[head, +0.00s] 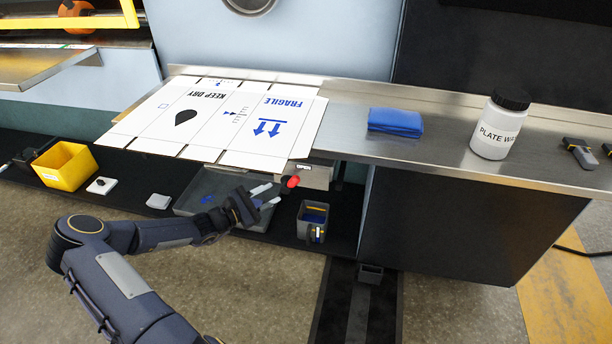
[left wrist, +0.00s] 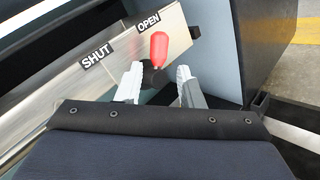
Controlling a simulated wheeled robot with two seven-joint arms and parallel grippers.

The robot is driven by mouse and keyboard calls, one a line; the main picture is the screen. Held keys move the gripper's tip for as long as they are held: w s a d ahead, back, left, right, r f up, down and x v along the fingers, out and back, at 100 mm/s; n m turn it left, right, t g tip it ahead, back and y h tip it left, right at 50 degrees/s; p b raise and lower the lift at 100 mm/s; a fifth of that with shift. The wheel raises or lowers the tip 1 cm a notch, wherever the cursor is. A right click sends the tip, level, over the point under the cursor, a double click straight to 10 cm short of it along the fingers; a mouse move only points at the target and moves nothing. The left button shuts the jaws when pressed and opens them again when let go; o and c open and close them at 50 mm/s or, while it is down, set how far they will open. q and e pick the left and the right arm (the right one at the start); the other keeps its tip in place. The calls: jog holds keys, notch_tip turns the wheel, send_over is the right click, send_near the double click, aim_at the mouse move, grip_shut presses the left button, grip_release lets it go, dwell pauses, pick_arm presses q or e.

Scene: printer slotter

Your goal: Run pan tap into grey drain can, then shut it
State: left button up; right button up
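The pan tap's red handle (head: 291,182) shows at the shelf's front edge, and in the left wrist view (left wrist: 158,48) it stands beside the OPEN label, with the SHUT label (left wrist: 96,60) further left. My left gripper (head: 267,193) is at the tap. In the left wrist view its two pale fingers (left wrist: 161,82) are apart, with the handle's dark base between them, nearer the left finger. A grey can (head: 313,229) with blue and yellow inside stands on the low shelf, right of the gripper. A grey pan (head: 185,205) lies left. Any flow is not visible. My right gripper is out of view.
A flattened white carton (head: 215,120) overhangs the steel counter (head: 350,150). A blue cloth (head: 395,122) and a white bottle (head: 497,130) stand on the counter. A yellow bin (head: 65,166) is on the low shelf at left. A small dark box (head: 370,273) is below the can.

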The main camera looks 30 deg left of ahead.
aim_at(289, 184)
pick_arm(q)
jog(key=b+x, duration=0.2)
jog(key=x, duration=0.5)
jog(key=shift+w+f+b, duration=0.1)
jog(key=shift+f+b, duration=0.05)
jog(key=shift+b, duration=0.15)
jog(key=shift+w+d, duration=0.2)
jog(key=shift+w, duration=0.3)
grip_shut()
